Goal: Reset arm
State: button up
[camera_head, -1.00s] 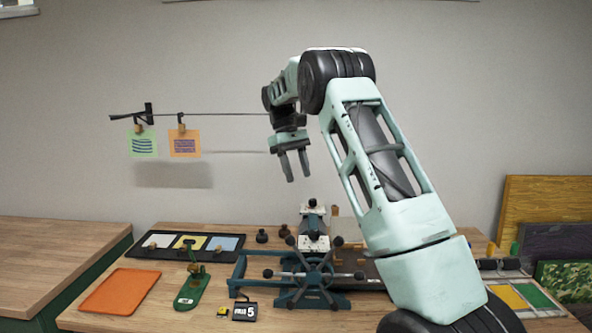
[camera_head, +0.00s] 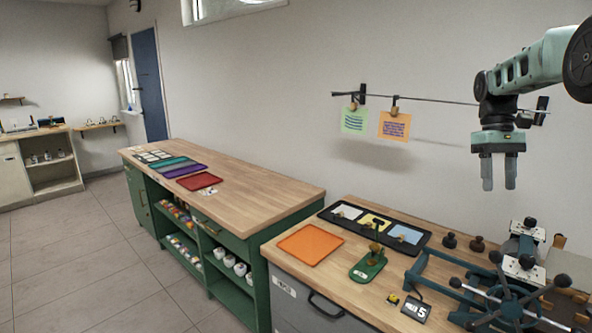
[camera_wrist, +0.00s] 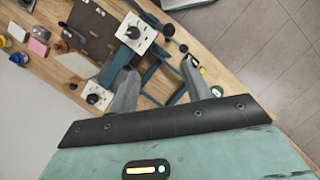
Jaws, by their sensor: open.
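My gripper (camera_head: 499,186) hangs at the upper right in the head view, fingers pointing down, open and empty. It is in the air above and behind the workbench (camera_head: 345,256), apart from everything on it. In the wrist view my gripper (camera_wrist: 165,92) shows two grey fingers spread apart with nothing between them. Below them are the teal press frame (camera_wrist: 160,78) and its white-topped blocks. The same press (camera_head: 500,290) stands at the lower right of the head view, cut off by the picture edge.
A line at the wall holds a green card (camera_head: 354,121) and an orange card (camera_head: 394,126), left of my gripper. The bench holds an orange mat (camera_head: 310,244), a black tray (camera_head: 340,224) and a green stamp-like tool (camera_head: 368,267). A green cabinet (camera_head: 240,262) stands left; floor beyond is clear.

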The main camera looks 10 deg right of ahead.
jog(key=s+a+f+n+t+b, duration=0.1)
jog(key=s+a+f, duration=0.15)
jog(key=a, duration=0.75)
jog(key=s+a+f+n+b, duration=0.1)
jog(key=s+a+f+n, duration=0.15)
jog(key=a, duration=0.65)
jog(key=s+a+f+n+t, duration=0.1)
jog(key=s+a, duration=0.3)
jog(key=a, duration=0.6)
jog(key=s+a+f+n, duration=0.1)
jog(key=s+a+f, duration=0.2)
jog(key=s, duration=0.4)
jog(key=s+a+f+n+t+b, duration=0.1)
jog(key=s+a+f, duration=0.2)
jog(key=s, duration=0.5)
jog(key=s+a+f+n+b, duration=0.1)
jog(key=s+a+f, duration=0.2)
jog(key=s, duration=0.4)
jog(key=shift+s+a+t, duration=0.15)
jog(key=shift+a+t, duration=0.2)
jog(key=shift+t, duration=0.05)
